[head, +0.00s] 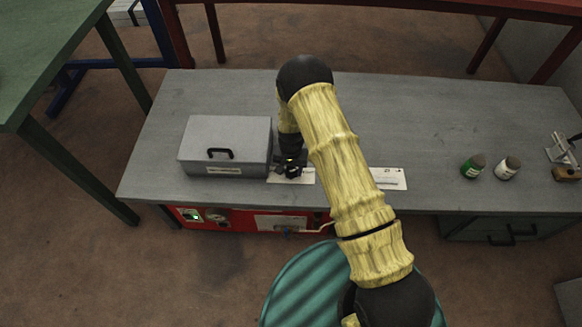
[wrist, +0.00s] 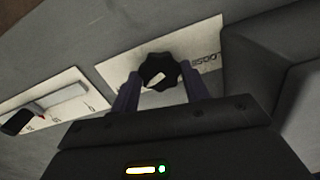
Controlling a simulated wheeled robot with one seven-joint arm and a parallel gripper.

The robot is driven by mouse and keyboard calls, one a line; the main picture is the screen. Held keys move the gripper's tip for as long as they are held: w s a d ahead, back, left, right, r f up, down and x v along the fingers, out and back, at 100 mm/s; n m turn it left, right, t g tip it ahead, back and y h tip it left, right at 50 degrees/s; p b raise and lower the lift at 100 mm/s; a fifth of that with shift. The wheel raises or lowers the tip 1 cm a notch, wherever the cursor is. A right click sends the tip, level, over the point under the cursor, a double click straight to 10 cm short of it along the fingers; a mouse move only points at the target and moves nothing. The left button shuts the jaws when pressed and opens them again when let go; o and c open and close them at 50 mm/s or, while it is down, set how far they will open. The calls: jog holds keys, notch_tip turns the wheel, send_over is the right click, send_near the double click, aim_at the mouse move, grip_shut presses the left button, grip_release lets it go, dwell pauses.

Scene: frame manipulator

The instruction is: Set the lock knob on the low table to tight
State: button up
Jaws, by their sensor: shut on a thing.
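The lock knob (wrist: 160,72) is a black lobed knob with a pale mark on its face, set on a white label plate (wrist: 113,70) with dark lettering. In the wrist view my gripper (wrist: 160,85) has one finger on each side of the knob, closed on it. In the head view my gripper (head: 291,168) is at the low grey table (head: 335,100), just right of the grey box. The white plate also shows there under the gripper (head: 305,177). The knob is small and dark in that view. The lettering is only partly readable, so I cannot tell the setting.
A grey lidded box (head: 226,135) with a black handle stands close left of my gripper. A second white plate (head: 389,179) with a slider lies to the right, partly behind my arm. A green jar (head: 473,166) and a white jar (head: 507,168) stand further right.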

aim_at(291, 171)
jog(key=shift+a+m, duration=0.1)
jog(key=shift+m, duration=0.6)
jog(key=o, duration=1)
notch_tip(291, 171, up, 17)
jog(key=p, duration=0.2)
jog(key=shift+r+p, duration=0.2)
jog(key=shift+p, duration=0.15)
